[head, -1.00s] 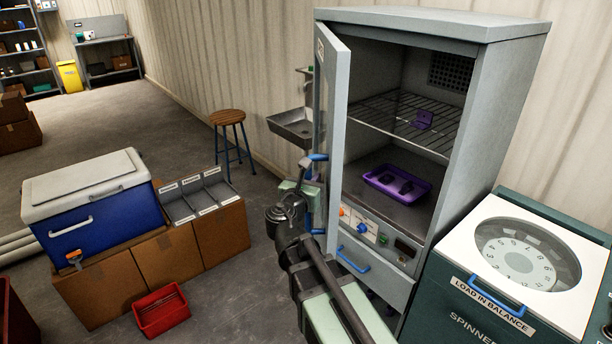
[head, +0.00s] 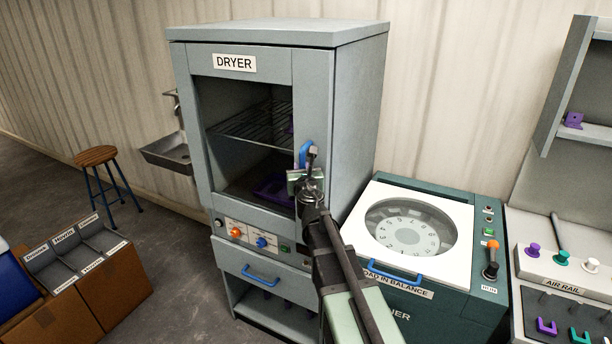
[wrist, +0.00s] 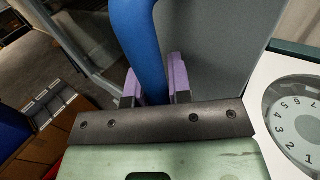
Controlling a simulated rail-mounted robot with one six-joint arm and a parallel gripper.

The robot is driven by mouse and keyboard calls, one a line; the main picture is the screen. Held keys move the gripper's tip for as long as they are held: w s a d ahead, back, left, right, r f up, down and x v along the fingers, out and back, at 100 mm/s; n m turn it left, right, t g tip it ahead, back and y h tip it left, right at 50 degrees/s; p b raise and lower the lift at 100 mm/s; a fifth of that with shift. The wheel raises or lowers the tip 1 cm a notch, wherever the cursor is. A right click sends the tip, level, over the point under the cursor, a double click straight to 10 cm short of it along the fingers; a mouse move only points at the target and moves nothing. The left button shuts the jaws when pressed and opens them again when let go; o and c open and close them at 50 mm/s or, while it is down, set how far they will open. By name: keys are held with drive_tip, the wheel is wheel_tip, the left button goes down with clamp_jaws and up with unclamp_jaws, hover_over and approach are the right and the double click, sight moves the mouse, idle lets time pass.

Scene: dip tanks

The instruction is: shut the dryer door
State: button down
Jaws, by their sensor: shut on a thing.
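The grey dryer (head: 352,110) stands against the wall, with its glass-panelled door (head: 232,88) now across the front of the cabinet. The door looks flush or nearly so; I cannot tell whether any slim gap is left. The blue door handle (head: 305,153) is on the door's right side. My gripper (head: 308,168) is at that handle. In the wrist view its purple fingertips (wrist: 158,82) are on either side of the blue handle (wrist: 142,45), shut on it. Through the glass show a wire shelf (head: 250,125) and a purple tray (head: 274,188).
The spinner (head: 445,285), with a round window in its white lid, stands close on the right. Control knobs (head: 262,242) and a lower drawer with a blue handle (head: 260,281) are below the door. A stool (head: 97,157) and sink (head: 168,152) are left.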

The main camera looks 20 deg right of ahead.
drive_tip(key=shift+w+r, duration=0.1)
drive_tip(key=shift+w, duration=0.15)
drive_tip(key=c, duration=1.4)
unclamp_jaws()
drive_tip(key=shift+a, duration=0.1)
drive_tip(key=o, duration=0.3)
drive_tip(key=shift+w+a, duration=0.15)
drive_tip(key=shift+a, duration=0.05)
drive_tip(key=shift+o, duration=0.2)
drive_tip(key=shift+d, duration=0.1)
drive_tip(key=shift+s, duration=0.2)
